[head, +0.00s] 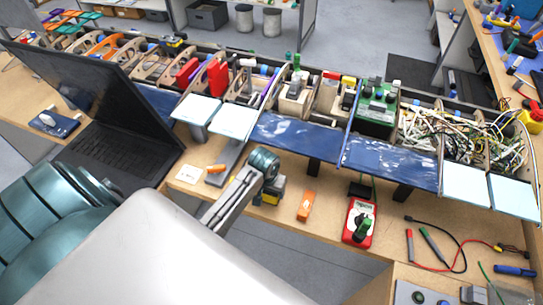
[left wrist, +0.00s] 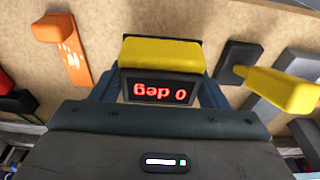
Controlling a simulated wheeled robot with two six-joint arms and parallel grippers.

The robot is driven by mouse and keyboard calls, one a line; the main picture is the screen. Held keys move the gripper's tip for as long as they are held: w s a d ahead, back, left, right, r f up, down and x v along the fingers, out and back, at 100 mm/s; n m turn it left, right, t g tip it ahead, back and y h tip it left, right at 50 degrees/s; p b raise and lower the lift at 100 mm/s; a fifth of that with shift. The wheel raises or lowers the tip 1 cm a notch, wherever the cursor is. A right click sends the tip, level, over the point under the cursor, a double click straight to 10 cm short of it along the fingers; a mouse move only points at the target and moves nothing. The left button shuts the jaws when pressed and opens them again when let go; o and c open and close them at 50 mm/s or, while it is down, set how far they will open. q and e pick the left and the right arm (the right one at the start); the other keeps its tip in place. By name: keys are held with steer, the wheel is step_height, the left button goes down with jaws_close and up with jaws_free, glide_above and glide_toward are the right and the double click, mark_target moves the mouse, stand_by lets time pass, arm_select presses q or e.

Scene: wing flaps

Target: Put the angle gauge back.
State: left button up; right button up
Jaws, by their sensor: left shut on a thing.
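In the head view the gauge (head: 270,198) shows as a small yellow and dark shape under my left gripper (head: 266,180), over the front part of the bench. Whether it touches the bench is unclear. My right gripper is not in view.
A wing with blue flaps (head: 290,137) and pale flaps (head: 235,121) lies behind the gripper. An orange tool (head: 305,205) and a red meter (head: 359,221) lie to the right. A laptop (head: 110,150) stands left. A yellow-handled item (left wrist: 278,90) is beside the gauge.

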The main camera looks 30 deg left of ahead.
arm_select(q)
steer(key=shift+w+a, duration=0.15)
steer(key=shift+w, duration=0.6)
steer(key=f+p, duration=0.2)
steer(key=f, duration=0.1)
steer(key=shift+w+a+f, duration=0.1)
steer(key=shift+w, duration=0.3)
steer(key=shift+f, duration=0.3)
steer(key=shift+f, duration=0.1)
steer(key=o, duration=1.1)
